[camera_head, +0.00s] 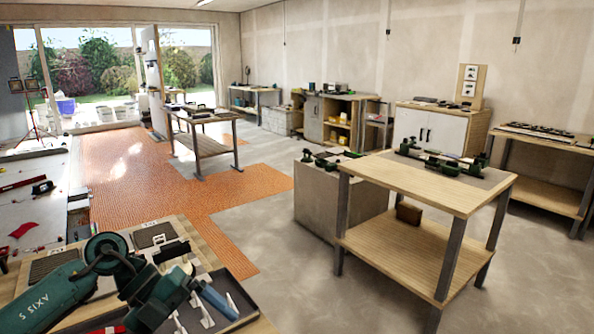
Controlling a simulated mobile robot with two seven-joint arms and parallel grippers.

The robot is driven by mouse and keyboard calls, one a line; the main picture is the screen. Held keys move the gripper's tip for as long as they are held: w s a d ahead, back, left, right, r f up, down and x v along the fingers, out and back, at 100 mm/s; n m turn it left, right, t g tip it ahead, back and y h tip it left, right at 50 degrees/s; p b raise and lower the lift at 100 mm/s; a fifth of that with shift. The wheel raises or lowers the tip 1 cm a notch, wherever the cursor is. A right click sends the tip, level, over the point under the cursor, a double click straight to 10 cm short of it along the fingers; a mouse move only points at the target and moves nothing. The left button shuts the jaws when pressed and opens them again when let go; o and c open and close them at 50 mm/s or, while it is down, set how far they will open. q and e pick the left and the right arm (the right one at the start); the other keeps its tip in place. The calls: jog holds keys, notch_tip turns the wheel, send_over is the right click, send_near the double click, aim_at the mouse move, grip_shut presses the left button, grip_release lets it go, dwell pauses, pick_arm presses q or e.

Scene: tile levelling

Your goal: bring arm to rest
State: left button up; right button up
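My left arm comes in from the lower left, with a teal link and dark green joints. Its gripper end (190,290) is low in the picture, over or beside a dark tray (250,310) on the near wooden bench. The fingertips do not stand out clearly, so I cannot tell whether they are open or shut. A blue tool (215,300) and several small white pieces (231,303) show in the tray close to the gripper. Contact between them and the gripper cannot be made out. My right arm and gripper are not in view.
A wooden workbench (415,185) with dark green tools stands at right. Another table (205,145) stands further back. A pale surface (35,205) with red and dark tools is at left. Orange matting (130,180) and bare grey floor (285,250) lie between.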

pick_arm(q)
jog(key=s+d+r+n+t+h+p, duration=0.1)
jog(key=d+r+n+t+h, duration=0.1)
jog(key=d+h, duration=0.35)
jog(key=s+d+r+n+t+h+p, duration=0.1)
jog(key=s+d+r+n+t+h, duration=0.1)
jog(key=d+h, duration=0.4)
jog(key=s+a+f+n+t+y+p, duration=0.1)
jog(key=a+f+n+t+y, duration=0.2)
jog(key=f+n+t+y, duration=0.6)
jog(key=s+a+f+n+t+y+p, duration=0.15)
jog(key=a+f+n+t+y, duration=0.3)
jog(key=n, duration=0.95)
jog(key=s+f+n+g+y, duration=0.2)
jog(key=s+f+g, duration=0.3)
jog(key=s+f, duration=0.3)
jog(key=shift+s+y, duration=0.3)
jog(key=shift+y, duration=0.6)
jog(key=shift+g, duration=0.25)
jog(key=shift+c, duration=0.2)
